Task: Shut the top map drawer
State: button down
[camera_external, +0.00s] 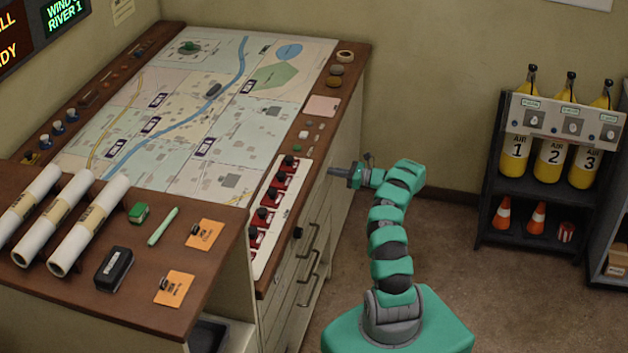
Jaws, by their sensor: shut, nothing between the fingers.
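The map console (350,75) has a stack of drawers in its cream front, with curved dark handles. The top drawer's handle (308,240) is the uppermost of them, below the wooden edge. The front is seen at a steep angle, so I cannot tell how far the top drawer stands out. My gripper (332,172) is shut and empty. It points left at the console's front edge, up and to the right of the handles, and is apart from the handles. I cannot tell whether its tip touches the console.
Red switches (265,215) line the console's front edge. A side desk (70,310) at front left holds rolled maps (90,225), a black eraser-like block (113,268) and orange cards. An air-bottle rack (535,200) stands at right. The floor between rack and console is clear around my base.

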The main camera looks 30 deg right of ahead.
jog(key=shift+w+a+r, duration=0.2)
jog(key=shift+w+a, duration=0.05)
jog(key=shift+a, duration=0.05)
jog(key=p+v, duration=0.3)
jog(key=v, duration=1.2)
jog(key=w+a+r+n+g+h+p, duration=0.15)
jog(key=a+r+n, duration=0.4)
jog(key=r, duration=0.55)
jog(key=w+a+r+n+g+h, duration=0.2)
jog(key=w+a+r+n+h, duration=0.3)
jog(key=r, duration=0.7)
jog(key=w+a+r+n+g+h+p, duration=0.1)
jog(key=a+r+n+g, duration=0.15)
jog(key=a+r, duration=0.65)
jog(key=s+a+r+n+t+h+p, duration=0.1)
jog(key=s+a+r+n+t, duration=0.2)
jog(key=s+r, duration=0.4)
jog(key=s+a+r+n+t+h+p, duration=0.1)
jog(key=s+a+r+n, duration=0.5)
jog(key=r, duration=1.3)
jog(key=s+a+r+n+t+h+p, duration=0.1)
jog(key=s+a+r+n+t+h, duration=0.2)
jog(key=s+r, duration=0.5)
notch_tip(320, 180, up, 6)
jog(key=shift+a+f+n+t, duration=0.15)
jog(key=shift+a+n+t, duration=0.65)
jog(key=shift+n, duration=0.2)
jog(key=shift+s, duration=0.1)
